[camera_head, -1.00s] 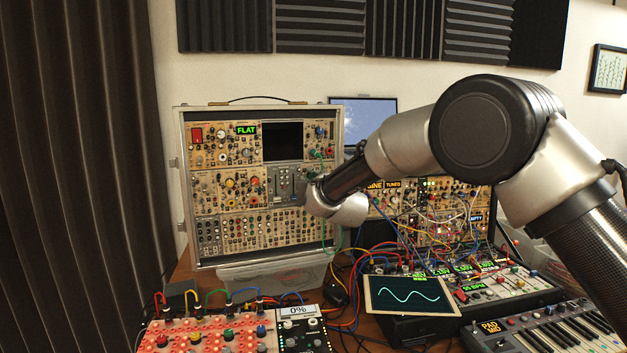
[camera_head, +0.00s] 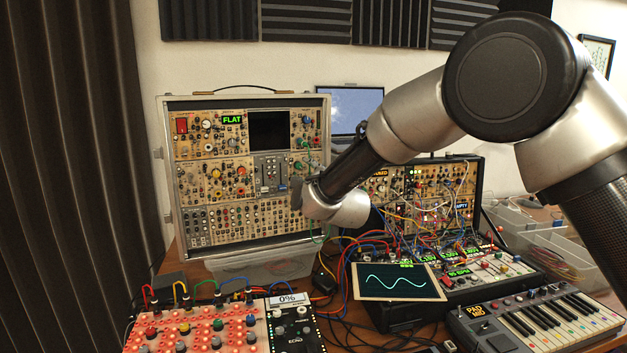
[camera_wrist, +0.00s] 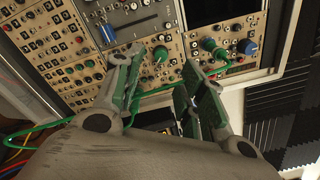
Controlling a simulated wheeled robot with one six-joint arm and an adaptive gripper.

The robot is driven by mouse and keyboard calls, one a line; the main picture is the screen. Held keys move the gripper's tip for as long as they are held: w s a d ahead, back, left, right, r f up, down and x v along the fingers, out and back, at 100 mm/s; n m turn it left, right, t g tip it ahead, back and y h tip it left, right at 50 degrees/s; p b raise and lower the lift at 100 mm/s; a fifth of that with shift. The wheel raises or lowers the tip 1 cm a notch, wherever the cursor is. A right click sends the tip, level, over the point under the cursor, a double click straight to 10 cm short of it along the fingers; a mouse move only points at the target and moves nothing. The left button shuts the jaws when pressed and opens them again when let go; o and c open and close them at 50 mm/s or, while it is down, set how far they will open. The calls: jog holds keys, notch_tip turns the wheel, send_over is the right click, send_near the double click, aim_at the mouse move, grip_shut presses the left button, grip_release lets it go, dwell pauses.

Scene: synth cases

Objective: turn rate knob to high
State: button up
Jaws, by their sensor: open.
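An open silver-framed synth case (camera_head: 163,190) with tan modules stands upright at the back of the desk. My gripper (camera_wrist: 162,64) is open at the panel's right part, and its fingers have green pads. A green knob (camera_wrist: 160,53) shows between the two fingertips in the wrist view; I cannot tell whether they touch it. Labels are too small to read, so I cannot tell which is the rate knob.
A grey slider module (camera_wrist: 128,14) lies left of the fingers. A second patched case (camera_head: 480,190), an oscilloscope screen (camera_head: 399,282), a keyboard (camera_head: 540,320) and a red-lit pad box (camera_head: 195,330) fill the desk. Green cables (camera_wrist: 40,130) run beside the gripper.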

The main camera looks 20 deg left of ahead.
jog(key=v, duration=0.5)
jog(key=shift+s+d, duration=0.25)
jog(key=shift+s, duration=0.05)
